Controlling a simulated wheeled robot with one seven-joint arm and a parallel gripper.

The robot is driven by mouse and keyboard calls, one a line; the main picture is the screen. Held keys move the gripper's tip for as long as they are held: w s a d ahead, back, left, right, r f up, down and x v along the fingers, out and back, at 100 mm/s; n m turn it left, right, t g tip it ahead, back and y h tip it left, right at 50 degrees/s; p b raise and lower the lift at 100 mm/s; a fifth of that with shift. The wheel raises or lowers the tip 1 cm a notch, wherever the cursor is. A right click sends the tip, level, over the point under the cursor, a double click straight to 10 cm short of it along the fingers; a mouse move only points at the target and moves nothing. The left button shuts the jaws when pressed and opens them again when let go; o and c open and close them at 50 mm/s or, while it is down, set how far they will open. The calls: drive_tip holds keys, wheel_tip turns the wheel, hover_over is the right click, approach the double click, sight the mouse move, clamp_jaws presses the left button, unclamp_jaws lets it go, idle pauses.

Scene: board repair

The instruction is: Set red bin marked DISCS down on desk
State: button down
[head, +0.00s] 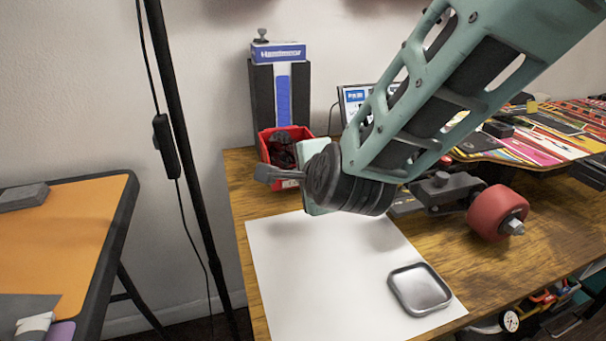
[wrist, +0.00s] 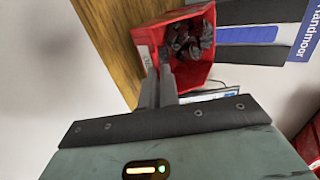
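The red bin (head: 264,151) is at the back left corner of the desk (head: 240,183), in front of a dark upright stand. It holds dark pieces, and a pale label shows on its front. In the wrist view the bin (wrist: 197,81) is seen from above, with its label (wrist: 146,58) at the left. My gripper (wrist: 158,72) is shut on the bin's front wall, one finger on each side of it. In the head view my gripper (head: 268,174) partly covers the bin's front. Whether the bin's base touches the desk cannot be told.
A white sheet (head: 300,270) with a metal tray (head: 420,289) lies in front. A truck with a red wheel (head: 497,212) is at the right. The dark stand (head: 262,105) with a blue box on top is behind the bin. A black pole (head: 181,130) stands left of the desk.

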drive_tip(key=shift+f+b, duration=1.4)
drive_tip(key=shift+f, duration=0.15)
drive_tip(key=c, duration=1.6)
unclamp_jaws()
drive_tip(key=shift+r, duration=0.1)
drive_tip(key=shift+p+v, duration=0.9)
drive_tip(key=shift+v, duration=7.8)
